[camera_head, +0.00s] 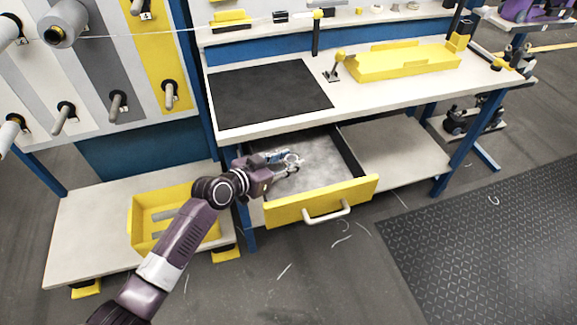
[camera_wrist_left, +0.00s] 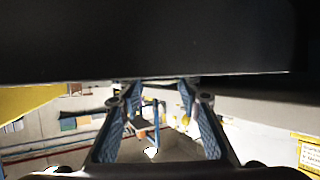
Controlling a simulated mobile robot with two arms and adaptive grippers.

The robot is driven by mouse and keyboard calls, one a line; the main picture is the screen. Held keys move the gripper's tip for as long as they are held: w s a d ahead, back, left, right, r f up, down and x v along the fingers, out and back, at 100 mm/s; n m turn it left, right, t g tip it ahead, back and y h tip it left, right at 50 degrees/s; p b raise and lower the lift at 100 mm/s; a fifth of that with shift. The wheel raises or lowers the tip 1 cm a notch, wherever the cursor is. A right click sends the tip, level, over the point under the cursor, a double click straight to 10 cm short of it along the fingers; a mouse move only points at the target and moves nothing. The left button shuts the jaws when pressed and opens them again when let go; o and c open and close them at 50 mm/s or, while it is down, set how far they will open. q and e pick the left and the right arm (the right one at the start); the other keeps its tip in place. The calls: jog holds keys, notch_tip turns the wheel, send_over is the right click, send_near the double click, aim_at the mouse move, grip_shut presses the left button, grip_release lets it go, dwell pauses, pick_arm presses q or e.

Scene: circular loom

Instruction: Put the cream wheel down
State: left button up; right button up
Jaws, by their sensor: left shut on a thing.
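My left gripper (camera_head: 290,164) reaches from the left into the open drawer, over its grey floor. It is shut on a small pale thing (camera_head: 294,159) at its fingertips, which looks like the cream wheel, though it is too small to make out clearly. In the left wrist view both blue-padded fingers (camera_wrist_left: 160,112) show with a gap between them, and the wheel cannot be made out there. The drawer (camera_head: 284,211) has a yellow front and dark side walls. My right gripper is out of view.
The workbench top (camera_head: 365,96) is above the drawer, with a dark mat (camera_head: 270,92) and a yellow tray (camera_head: 405,64). A yellow bin (camera_head: 143,238) stands on the low shelf at left. The drawer's floor (camera_head: 325,165) looks mostly clear.

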pick_arm(q)
notch_tip(320, 180, down, 2)
jog(key=shift+f, duration=0.1)
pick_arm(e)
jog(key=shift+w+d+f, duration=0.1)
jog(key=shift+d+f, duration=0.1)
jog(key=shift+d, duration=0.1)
